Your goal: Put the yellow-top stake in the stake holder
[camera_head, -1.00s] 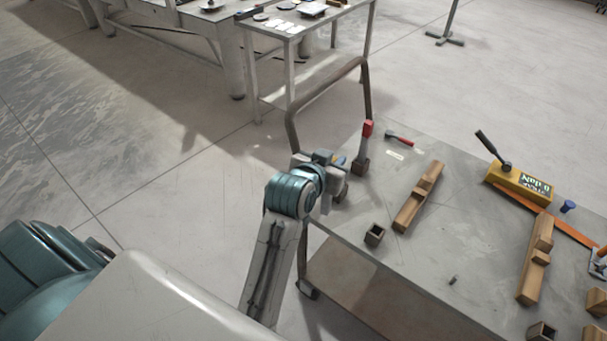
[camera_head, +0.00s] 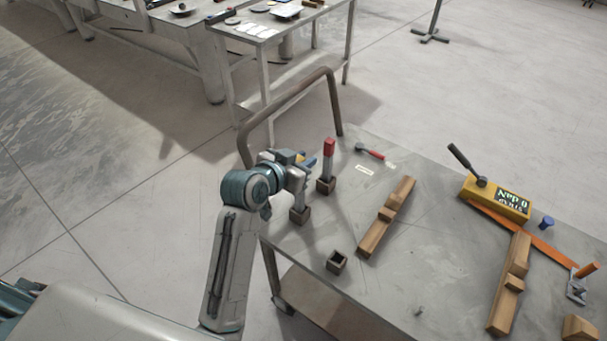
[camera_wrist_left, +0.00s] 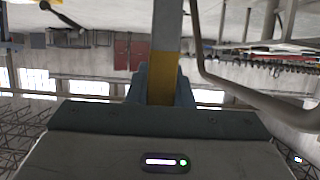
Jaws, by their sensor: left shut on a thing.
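The yellow-top stake shows in the left wrist view as a grey-brown shaft with a yellow end (camera_wrist_left: 163,78) between the fingers. My left gripper (camera_wrist_left: 161,88) is shut on that yellow end. In the head view, my left gripper (camera_head: 303,163) is at the table's left edge, with a little yellow showing at its fingers. A grey shaft (camera_head: 298,193) runs down from it toward a small brown square holder (camera_head: 300,215). I cannot tell how deep the shaft sits there. A red-top stake (camera_head: 328,160) stands upright in a similar holder just right of the gripper. My right gripper is not in view.
An empty square holder (camera_head: 337,262) stands nearer the front. A red-handled hammer (camera_head: 370,151) lies behind. Wooden pieces (camera_head: 386,217) and a yellow box (camera_head: 496,197) with a dark handle are to the right. A bent metal rail (camera_head: 287,106) rises behind the gripper.

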